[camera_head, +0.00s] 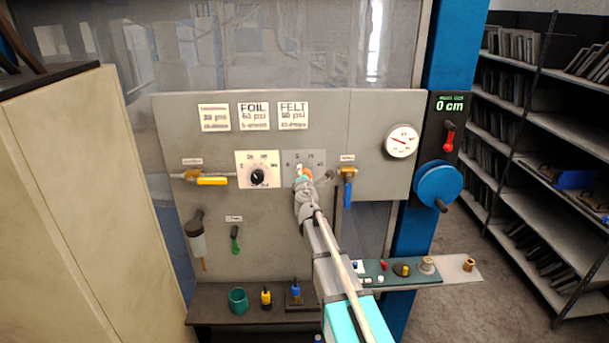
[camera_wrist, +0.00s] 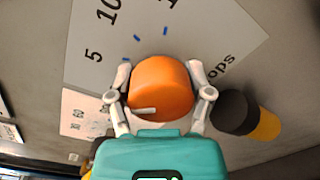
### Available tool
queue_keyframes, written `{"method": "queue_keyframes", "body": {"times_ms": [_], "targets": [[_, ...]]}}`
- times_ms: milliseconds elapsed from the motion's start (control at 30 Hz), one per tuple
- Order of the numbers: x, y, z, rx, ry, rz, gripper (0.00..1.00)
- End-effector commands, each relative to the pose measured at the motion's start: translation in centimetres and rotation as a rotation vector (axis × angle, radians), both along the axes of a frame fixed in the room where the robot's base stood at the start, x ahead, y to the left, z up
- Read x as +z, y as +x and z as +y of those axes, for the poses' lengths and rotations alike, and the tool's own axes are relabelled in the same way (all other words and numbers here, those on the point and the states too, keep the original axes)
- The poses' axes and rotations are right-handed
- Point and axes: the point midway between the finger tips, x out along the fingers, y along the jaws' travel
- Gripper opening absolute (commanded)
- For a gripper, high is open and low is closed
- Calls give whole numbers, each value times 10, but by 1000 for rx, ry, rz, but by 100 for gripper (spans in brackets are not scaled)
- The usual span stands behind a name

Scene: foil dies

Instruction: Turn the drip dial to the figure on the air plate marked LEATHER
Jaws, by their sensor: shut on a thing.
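The drip dial is an orange knob (camera_wrist: 160,88) on a grey scale plate (camera_wrist: 85,28) in the wrist view; "5", "10", a cut-off figure and "ops" show around it. A white pointer mark on the knob lies toward the left of that view. My gripper (camera_wrist: 160,72) is shut on the knob, one finger on each side. In the head view my gripper (camera_head: 304,178) hides much of the dial and its plate (camera_head: 318,157). The air plates are three white cards: FOIL (camera_head: 254,116), FELT (camera_head: 294,115) and a left one (camera_head: 214,117) whose heading is too small to read.
A black knob (camera_head: 258,177) on a white plate sits left of the drip dial. A yellow-handled valve (camera_head: 207,180) is farther left, a blue-handled one (camera_head: 348,190) right. A gauge (camera_head: 401,141) and blue handwheel (camera_head: 438,184) stand right. Small items line the ledge below.

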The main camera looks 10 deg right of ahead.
Motion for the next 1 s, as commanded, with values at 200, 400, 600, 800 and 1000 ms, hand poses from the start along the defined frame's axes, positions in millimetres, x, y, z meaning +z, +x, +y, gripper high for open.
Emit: {"method": "queue_keyframes", "body": {"times_ms": [200, 400, 600, 800, 1000], "targets": [[0, 1, 1, 2, 202, -30, 19], [0, 1, 1, 3, 391, -56, 19], [0, 1, 1, 3, 578, -84, 19], [0, 1, 0, 3, 761, -110, 19], [0, 1, 0, 2, 914, -133, 19]]}}
